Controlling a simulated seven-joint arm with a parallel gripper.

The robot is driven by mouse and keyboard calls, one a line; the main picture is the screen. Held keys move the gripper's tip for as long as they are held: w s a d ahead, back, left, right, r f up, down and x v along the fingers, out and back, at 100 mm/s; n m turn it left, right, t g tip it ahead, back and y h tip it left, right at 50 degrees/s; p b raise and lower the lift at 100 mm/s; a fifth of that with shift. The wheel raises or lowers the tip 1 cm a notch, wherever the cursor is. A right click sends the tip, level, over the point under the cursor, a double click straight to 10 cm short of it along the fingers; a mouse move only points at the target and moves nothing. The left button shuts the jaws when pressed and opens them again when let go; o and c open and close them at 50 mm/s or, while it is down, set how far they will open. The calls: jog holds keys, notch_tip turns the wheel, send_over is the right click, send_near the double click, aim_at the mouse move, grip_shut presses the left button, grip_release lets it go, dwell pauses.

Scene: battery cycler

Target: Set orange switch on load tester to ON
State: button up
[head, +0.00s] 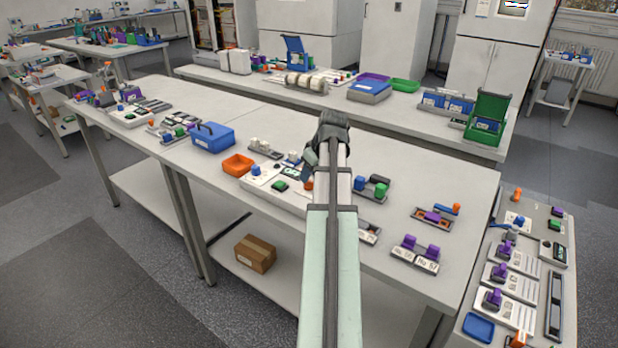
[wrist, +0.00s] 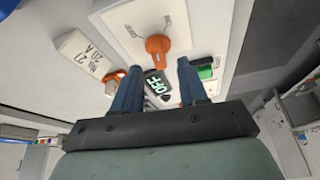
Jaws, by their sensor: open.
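In the wrist view, a white panel carries a large orange switch (wrist: 155,45) with a round body and a short lever. A small dark display (wrist: 158,84) reading OFF lies just below it. My gripper (wrist: 159,65) is open, its two blue fingers apart and nothing held between them. The switch shows just beyond the fingertips, between them in the picture; I cannot tell whether they touch. In the head view, my gripper (head: 309,166) is over the white load tester (head: 292,197) on the near table. My arm hides part of the tester, and only a bit of orange shows beside it.
A smaller orange part (wrist: 115,79) lies left of the fingers, beside a white labelled block (wrist: 84,54). A green part (wrist: 205,72) is close to the right finger. In the head view, an orange bin (head: 238,165) and a blue box (head: 212,138) stand left of the tester.

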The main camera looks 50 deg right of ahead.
aim_at(309, 183)
jog(key=shift+x, duration=1.25)
grip_shut()
